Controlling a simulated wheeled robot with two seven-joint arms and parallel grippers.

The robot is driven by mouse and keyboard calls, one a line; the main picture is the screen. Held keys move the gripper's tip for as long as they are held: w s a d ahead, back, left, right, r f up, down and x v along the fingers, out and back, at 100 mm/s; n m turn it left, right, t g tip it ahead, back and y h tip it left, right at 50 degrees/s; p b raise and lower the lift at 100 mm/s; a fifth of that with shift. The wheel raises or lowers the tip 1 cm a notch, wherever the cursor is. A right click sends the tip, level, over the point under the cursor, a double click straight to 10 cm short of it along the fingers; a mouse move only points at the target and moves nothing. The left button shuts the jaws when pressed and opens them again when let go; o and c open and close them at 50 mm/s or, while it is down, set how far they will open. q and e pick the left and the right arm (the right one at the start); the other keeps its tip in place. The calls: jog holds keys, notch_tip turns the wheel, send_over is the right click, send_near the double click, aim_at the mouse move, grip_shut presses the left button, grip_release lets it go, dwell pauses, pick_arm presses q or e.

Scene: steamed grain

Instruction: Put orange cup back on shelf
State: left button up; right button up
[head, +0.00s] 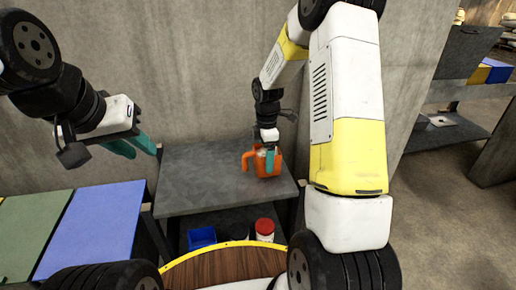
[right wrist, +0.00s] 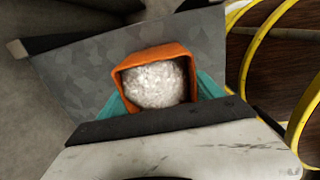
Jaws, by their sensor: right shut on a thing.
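The orange cup (head: 266,165) is at the grey shelf top (head: 190,180), near its right side, with its handle to the left. In the right wrist view the orange cup (right wrist: 158,56) shows its square rim and a whitish grainy filling. My right gripper (head: 269,158) comes down from above and is shut on the cup, with teal fingers on either side of it. Whether the cup's base touches the surface I cannot tell. My left gripper (head: 138,146) is at the left, raised, empty, its teal fingers apart.
Below the shelf top are a blue bin (head: 201,237) and a red-and-white container (head: 264,229). A blue panel (head: 92,228) and a green panel (head: 32,228) lie at left. A round wooden surface with a yellow rim (head: 225,250) is in front. A concrete wall stands behind.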

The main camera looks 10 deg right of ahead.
jog(key=shift+f, duration=0.25)
jog(key=shift+f, duration=0.1)
jog(key=o, duration=1.9)
jog(key=shift+f, duration=0.1)
jog(key=shift+o, duration=0.2)
